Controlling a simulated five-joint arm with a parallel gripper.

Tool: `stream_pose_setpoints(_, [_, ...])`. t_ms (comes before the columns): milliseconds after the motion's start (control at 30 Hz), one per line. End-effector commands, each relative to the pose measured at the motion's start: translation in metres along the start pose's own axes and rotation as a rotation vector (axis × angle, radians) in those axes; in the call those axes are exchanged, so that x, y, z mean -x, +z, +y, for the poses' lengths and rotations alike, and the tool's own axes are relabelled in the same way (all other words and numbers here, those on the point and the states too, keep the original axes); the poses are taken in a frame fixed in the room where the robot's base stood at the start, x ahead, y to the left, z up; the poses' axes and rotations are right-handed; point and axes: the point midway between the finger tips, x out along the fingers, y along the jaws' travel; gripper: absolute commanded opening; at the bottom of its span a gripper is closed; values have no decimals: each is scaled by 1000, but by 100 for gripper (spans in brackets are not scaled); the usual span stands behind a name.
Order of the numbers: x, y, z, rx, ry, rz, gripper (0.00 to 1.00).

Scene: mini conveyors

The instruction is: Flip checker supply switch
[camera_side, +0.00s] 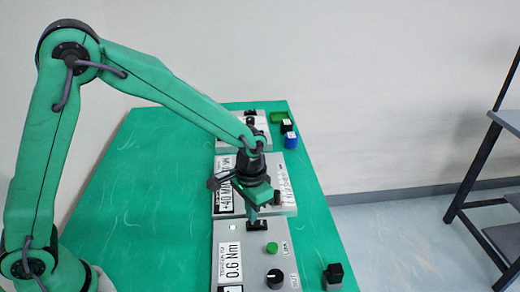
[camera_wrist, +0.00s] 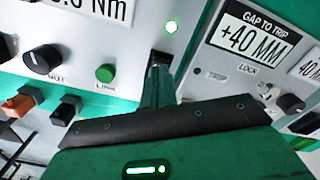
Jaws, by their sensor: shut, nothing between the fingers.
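A light grey panel (camera_side: 240,251) with a "0.6 Nm" label lies on the green table. A small black switch (camera_side: 263,226) sits at its far end; a bit of it also shows in the wrist view (camera_wrist: 159,56). I cannot read a label naming this switch. My gripper (camera_side: 252,217) is shut and empty, pointing down at the switch, its tips at or just over it; contact is unclear. In the wrist view the closed fingers (camera_wrist: 157,84) cover most of the switch, hiding its position. A small light (camera_wrist: 171,27) beside it glows green.
On the same panel are a green button (camera_wrist: 105,73) and a black knob (camera_wrist: 42,59). A second panel (camera_wrist: 225,60) marked "+40 MM" lies beyond. Black (camera_side: 287,126) and blue (camera_side: 291,142) blocks stand at the far right; another black block (camera_side: 334,273) is near right. Left table is clear.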

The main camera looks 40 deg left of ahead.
Motion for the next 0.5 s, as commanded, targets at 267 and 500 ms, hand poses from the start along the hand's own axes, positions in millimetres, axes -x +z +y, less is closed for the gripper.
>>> stream_pose_setpoints(267, [-3,0,0,0,0,0,0])
stream_pose_setpoints(500, [-6,0,0,0,0,0,0])
